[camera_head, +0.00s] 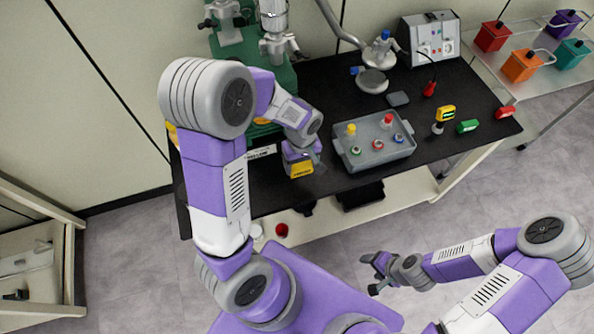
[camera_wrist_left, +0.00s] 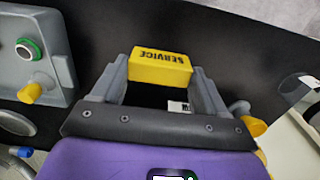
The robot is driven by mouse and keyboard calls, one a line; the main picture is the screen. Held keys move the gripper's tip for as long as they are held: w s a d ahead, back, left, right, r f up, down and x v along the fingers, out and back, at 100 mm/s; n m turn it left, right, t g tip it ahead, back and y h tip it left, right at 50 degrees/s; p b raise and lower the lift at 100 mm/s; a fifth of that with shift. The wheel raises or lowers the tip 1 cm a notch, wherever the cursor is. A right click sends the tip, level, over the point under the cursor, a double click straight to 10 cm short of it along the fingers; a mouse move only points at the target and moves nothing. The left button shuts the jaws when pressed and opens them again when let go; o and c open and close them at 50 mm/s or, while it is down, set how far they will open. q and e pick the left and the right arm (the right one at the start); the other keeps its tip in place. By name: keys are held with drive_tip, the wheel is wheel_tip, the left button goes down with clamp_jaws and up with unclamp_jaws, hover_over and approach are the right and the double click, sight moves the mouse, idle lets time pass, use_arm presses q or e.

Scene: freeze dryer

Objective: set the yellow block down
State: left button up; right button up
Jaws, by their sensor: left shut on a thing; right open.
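The yellow block (camera_head: 301,170) is held at the left part of the black table (camera_head: 262,190), left of the grey tray. In the left wrist view the yellow block (camera_wrist_left: 161,67) shows dark "SERVICE" lettering, and it sits between both fingers. My left gripper (camera_head: 305,157) is shut on it, and its fingers also show in the left wrist view (camera_wrist_left: 158,78). I cannot tell whether the block touches the table top. My right gripper (camera_head: 373,275) is open and empty, off the table's front side above the floor.
The grey tray (camera_head: 342,150) with several small capped items stands right of the left gripper. A small white label (camera_wrist_left: 179,107) lies behind the block in the left wrist view. A green machine (camera_head: 284,84) stands at the back. Bare black table surrounds the block.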

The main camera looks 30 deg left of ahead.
sight(300, 175)
use_arm(q)
drive_tip(key=shift+s+f, duration=0.25)
drive_tip(key=shift+f, duration=1)
wheel_tip(300, 175, down, 4)
drive_tip(key=shift+r+b, duration=0.1)
drive_tip(key=shift+b, duration=0.55)
drive_tip(key=shift+w, duration=0.15)
drive_tip(key=shift+f, duration=0.35)
drive_tip(key=o, duration=1)
drive_tip(key=shift+r, duration=0.1)
drive_tip(key=shift+o, duration=0.2)
drive_tip(key=shift+r, duration=0.1)
